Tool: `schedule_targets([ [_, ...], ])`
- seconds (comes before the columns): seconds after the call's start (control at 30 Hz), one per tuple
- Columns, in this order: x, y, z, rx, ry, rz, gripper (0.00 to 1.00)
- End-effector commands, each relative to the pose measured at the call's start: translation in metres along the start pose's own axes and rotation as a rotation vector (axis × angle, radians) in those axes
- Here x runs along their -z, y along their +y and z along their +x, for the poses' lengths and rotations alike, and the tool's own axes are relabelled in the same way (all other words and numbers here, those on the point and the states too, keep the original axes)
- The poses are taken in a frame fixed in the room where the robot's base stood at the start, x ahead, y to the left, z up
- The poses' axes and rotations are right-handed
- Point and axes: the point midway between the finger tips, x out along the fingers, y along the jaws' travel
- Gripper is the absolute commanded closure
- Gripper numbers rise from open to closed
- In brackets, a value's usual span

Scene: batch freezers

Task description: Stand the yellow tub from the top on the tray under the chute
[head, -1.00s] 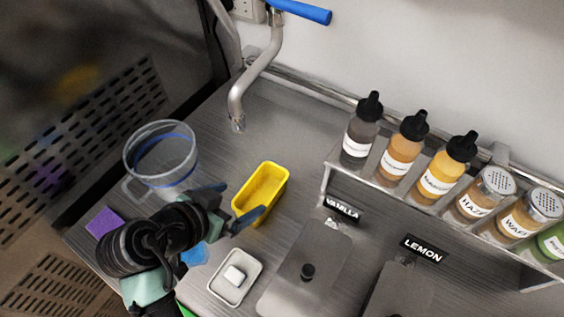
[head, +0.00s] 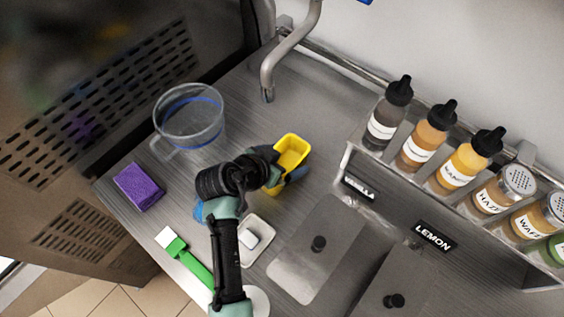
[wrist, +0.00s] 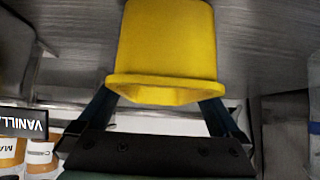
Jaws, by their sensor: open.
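The yellow tub (head: 292,150) stands on the steel counter top, left of the vanilla lid. My gripper (head: 280,178) is at the tub's near side, with its fingers open. In the wrist view the tub (wrist: 166,45) lies ahead, and my gripper's two fingers (wrist: 160,105) reach along either side of it. I cannot tell whether they touch it. My wrist hides the near part of the tub in the head view. The tray and the chute cannot be made out in these frames.
A clear jug (head: 190,118) stands left of the tub. A purple sponge (head: 138,186), a green-handled brush (head: 190,262) and a small white dish (head: 262,232) lie nearby. A bottle rack (head: 400,185) stands right. A bent steel pipe (head: 285,48) hangs behind.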

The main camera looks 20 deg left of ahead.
Motion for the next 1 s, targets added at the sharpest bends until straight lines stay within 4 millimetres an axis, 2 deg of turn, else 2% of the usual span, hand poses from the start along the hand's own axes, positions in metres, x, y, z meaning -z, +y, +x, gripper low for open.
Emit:
schedule_targets([
  [0.13, 0.0003, -0.0003, 0.0127, 0.0, 0.0, 0.0, 0.0],
  [0.4, 0.0, 0.0001, 0.0152, 0.0, 0.0, 0.0, 0.0],
  [0.47, 0.0, 0.0001, 0.0151, 0.0, 0.0, 0.0, 0.09],
  [0.83, 0.0001, -0.0001, 0.0148, 0.001, 0.001, 0.0, 0.76],
  [1.0, 0.0004, 0.0, 0.0146, 0.001, 0.001, 0.0, 0.77],
])
